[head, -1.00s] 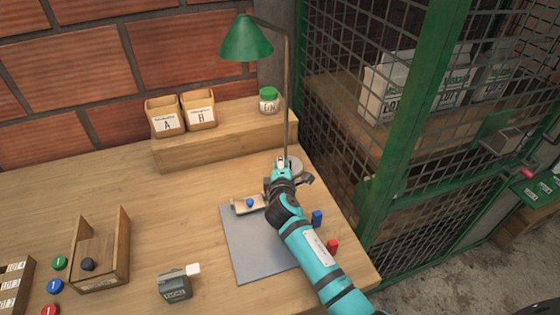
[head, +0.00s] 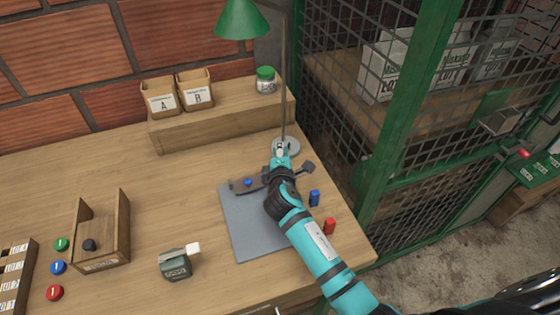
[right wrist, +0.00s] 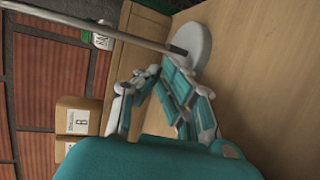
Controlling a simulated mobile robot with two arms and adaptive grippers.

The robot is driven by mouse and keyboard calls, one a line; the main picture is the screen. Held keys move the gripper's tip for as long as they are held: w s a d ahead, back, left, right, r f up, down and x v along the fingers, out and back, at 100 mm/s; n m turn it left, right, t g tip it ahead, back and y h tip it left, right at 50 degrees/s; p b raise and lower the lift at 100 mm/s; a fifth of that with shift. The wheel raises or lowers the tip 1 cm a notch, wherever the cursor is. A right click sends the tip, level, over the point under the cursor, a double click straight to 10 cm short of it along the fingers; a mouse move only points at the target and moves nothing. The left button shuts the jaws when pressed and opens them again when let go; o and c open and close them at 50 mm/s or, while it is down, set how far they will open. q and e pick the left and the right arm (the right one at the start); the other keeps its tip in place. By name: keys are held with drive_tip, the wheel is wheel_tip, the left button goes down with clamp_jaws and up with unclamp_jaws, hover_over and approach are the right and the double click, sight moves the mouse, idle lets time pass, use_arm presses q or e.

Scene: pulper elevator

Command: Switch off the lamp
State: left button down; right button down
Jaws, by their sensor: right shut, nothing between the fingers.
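The lamp has a green shade (head: 241,18), a thin upright pole (head: 284,85) and a pale round base (head: 291,146) at the back right of the table. In the right wrist view the pole and the pale base (right wrist: 196,42) lie just beyond my fingers. My right gripper (head: 281,150) is at the front of the base, shut and empty; its fingertips also show in the right wrist view (right wrist: 158,74). I cannot tell whether they touch the base. The switch and bulb cannot be made out. My left gripper is out of view.
A grey mat (head: 243,225) lies under my right forearm, with a dark balance-like piece (head: 240,186) at its back. Blue (head: 314,198) and red (head: 330,226) pieces stand right of the arm. A raised wooden shelf (head: 190,127) and green mesh cage (head: 395,150) border the area.

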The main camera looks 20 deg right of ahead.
drive_tip(key=v, duration=0.9)
